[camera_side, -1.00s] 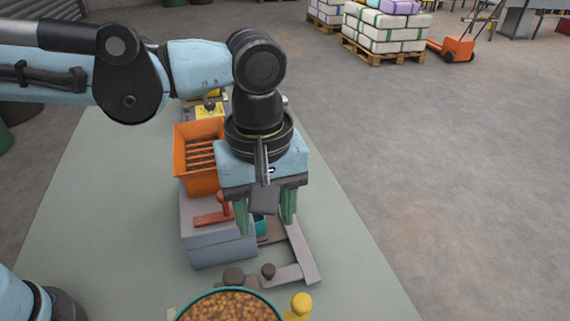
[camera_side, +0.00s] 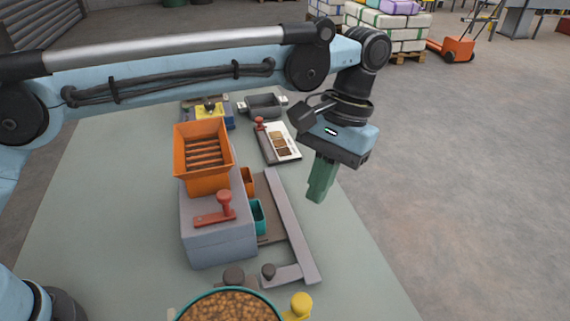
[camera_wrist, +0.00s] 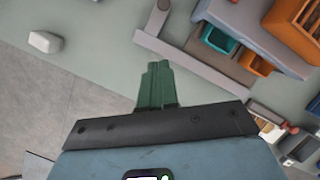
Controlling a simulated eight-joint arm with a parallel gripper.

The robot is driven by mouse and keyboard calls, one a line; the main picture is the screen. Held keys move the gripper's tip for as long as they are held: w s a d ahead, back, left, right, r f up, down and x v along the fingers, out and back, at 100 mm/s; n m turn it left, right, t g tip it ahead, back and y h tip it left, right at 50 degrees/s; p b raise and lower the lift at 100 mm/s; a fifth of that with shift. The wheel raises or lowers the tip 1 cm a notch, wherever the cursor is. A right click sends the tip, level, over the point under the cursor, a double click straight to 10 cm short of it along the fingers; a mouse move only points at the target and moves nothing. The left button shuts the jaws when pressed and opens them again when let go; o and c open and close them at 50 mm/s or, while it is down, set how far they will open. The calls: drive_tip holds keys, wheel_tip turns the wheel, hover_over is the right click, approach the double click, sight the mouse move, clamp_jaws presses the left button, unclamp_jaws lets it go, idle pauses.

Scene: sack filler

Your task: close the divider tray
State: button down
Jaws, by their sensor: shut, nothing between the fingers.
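A brown board with a teal cup (camera_side: 257,216) and an orange cup (camera_side: 248,181) sits at the right side of a grey box (camera_side: 213,240). A grey L-shaped bar (camera_side: 291,228) runs along the board's right side, with a dark knob (camera_side: 268,270) near its front end. I cannot tell which of these parts make up the divider tray. My gripper (camera_side: 319,195) is shut and empty, its green fingers pointing down to the right of the bar. In the wrist view the fingertips (camera_wrist: 157,68) are near the bar (camera_wrist: 190,66), apart from the cups.
An orange slatted hopper (camera_side: 203,155) stands on the grey box, which has a red lever (camera_side: 222,208). A bowl of brown pellets (camera_side: 230,308) is at the front. A white card (camera_side: 281,143) and a grey tray (camera_side: 264,105) lie farther back. The table's right strip is clear.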

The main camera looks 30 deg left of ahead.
drive_tip(key=f, duration=0.3)
drive_tip(key=s+f+m, duration=0.1)
drive_tip(key=f, duration=0.3)
drive_tip(key=s+a+f+m, duration=0.1)
drive_tip(key=f, duration=0.2)
drive_tip(key=shift+s+a+f+g, duration=0.1)
drive_tip(key=shift+f+g, duration=0.1)
drive_tip(key=shift+g, duration=0.2)
drive_tip(key=shift+s+a, duration=0.2)
drive_tip(key=shift+s, duration=0.3)
drive_tip(key=shift+s+a, duration=0.15)
drive_tip(key=shift+s, duration=0.3)
drive_tip(key=shift+s+a, duration=0.2)
drive_tip(key=shift+s, duration=0.3)
drive_tip(key=shift+s+a, duration=0.15)
drive_tip(key=shift+s, duration=0.3)
drive_tip(key=shift+s+a, duration=1.55)
